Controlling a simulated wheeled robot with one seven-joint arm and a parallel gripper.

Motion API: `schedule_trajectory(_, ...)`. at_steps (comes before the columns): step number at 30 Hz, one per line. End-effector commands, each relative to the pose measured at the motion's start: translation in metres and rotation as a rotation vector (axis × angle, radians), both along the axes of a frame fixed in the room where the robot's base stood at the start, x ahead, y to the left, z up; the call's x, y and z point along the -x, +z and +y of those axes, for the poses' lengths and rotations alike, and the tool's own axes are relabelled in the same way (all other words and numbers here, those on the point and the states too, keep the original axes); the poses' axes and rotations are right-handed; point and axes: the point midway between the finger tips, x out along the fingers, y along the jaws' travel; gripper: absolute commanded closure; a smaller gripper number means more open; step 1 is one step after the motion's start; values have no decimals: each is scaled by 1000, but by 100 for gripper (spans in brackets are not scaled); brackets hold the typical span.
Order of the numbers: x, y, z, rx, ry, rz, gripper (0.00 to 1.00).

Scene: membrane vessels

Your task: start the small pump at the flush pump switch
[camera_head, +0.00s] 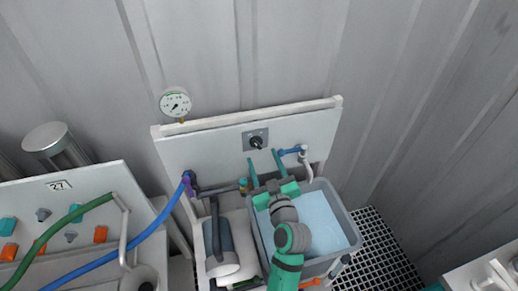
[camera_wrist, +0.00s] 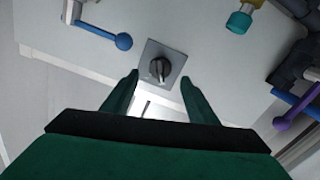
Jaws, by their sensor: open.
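The flush pump switch is a black rotary knob (camera_head: 256,142) on a square grey plate (camera_head: 247,132), set in the upper middle of the white panel. In the wrist view the knob (camera_wrist: 160,68) sits on its plate (camera_wrist: 177,58), a little beyond my fingertips. My gripper (camera_head: 265,166) is just below the switch in the head view. In the wrist view its two green fingers (camera_wrist: 160,78) are apart, one on each side of the knob's line, with nothing between them. The small pump (camera_head: 218,250), likely the grey cylinder at the lower left of the panel, is partly hidden by pipes.
A blue-handled valve (camera_head: 291,152) is right of the switch; it also shows in the wrist view (camera_wrist: 122,41). A yellow and teal fitting (camera_wrist: 240,20) and purple handle (camera_wrist: 297,108) stand opposite. A water-filled grey tub (camera_head: 352,233) lies below my arm. A gauge (camera_head: 175,102) tops the panel.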

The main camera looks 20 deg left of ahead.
Motion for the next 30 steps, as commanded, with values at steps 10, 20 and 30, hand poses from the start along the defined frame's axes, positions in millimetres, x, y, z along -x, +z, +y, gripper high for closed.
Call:
schedule_trajectory(10, -41, 0, 28, -1, 1, 1, 47)
schedule_trajectory(20, -48, 0, 33, -1, 0, 1, 47)
schedule_trajectory(30, -48, 0, 32, -1, 0, 1, 88)
